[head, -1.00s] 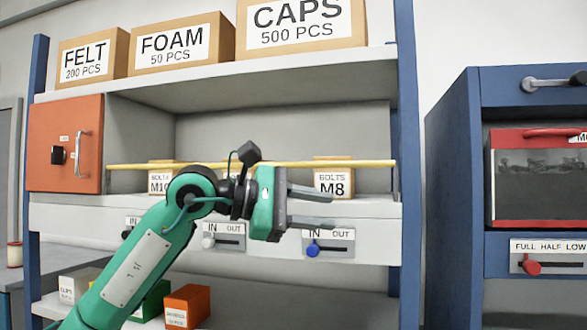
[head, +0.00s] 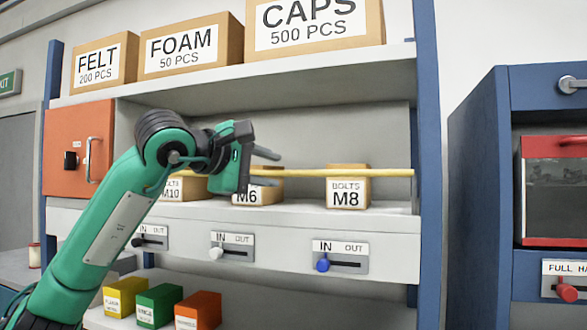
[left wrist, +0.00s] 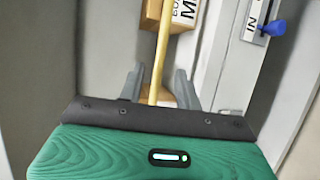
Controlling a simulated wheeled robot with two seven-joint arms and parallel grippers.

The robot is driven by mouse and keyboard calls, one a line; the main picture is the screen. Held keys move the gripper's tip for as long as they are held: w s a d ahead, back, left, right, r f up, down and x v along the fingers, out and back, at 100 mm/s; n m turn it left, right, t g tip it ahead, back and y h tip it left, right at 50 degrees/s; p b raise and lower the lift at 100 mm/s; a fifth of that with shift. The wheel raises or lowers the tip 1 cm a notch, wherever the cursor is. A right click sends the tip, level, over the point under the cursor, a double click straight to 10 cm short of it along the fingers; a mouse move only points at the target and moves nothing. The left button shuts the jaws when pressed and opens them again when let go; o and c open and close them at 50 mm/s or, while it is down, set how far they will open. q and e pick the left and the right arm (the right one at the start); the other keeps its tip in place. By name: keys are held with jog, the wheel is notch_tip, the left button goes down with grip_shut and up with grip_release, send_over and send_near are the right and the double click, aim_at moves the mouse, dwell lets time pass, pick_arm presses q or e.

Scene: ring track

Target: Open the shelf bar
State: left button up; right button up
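The shelf bar (head: 345,172) is a long yellow rod across the front of the middle shelf, level and in front of the bolt boxes. My left gripper (head: 265,168) is at the bar's middle, with its upper finger above the rod. In the left wrist view the bar (left wrist: 161,60) runs between the two spread fingers of the left gripper (left wrist: 158,88), with gaps on both sides. The fingers are open. The bar's left part is hidden behind my arm and gripper. My right gripper is in neither view.
Behind the bar stand boxes M10 (head: 183,188), M6 (head: 262,193) and M8 (head: 347,188). IN/OUT sliders, one with a blue knob (head: 322,265), line the shelf front. An orange box (head: 75,150) is left; a blue cabinet (head: 478,200) stands right.

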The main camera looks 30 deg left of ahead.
aim_at(284, 173)
pick_arm(q)
jog(key=p+x, duration=0.2)
jog(key=x, duration=0.4)
jog(key=shift+r, duration=0.1)
jog(key=shift+w+d+f, duration=0.1)
jog(key=shift+w+f, duration=0.15)
jog(key=shift+w, duration=0.35)
grip_shut()
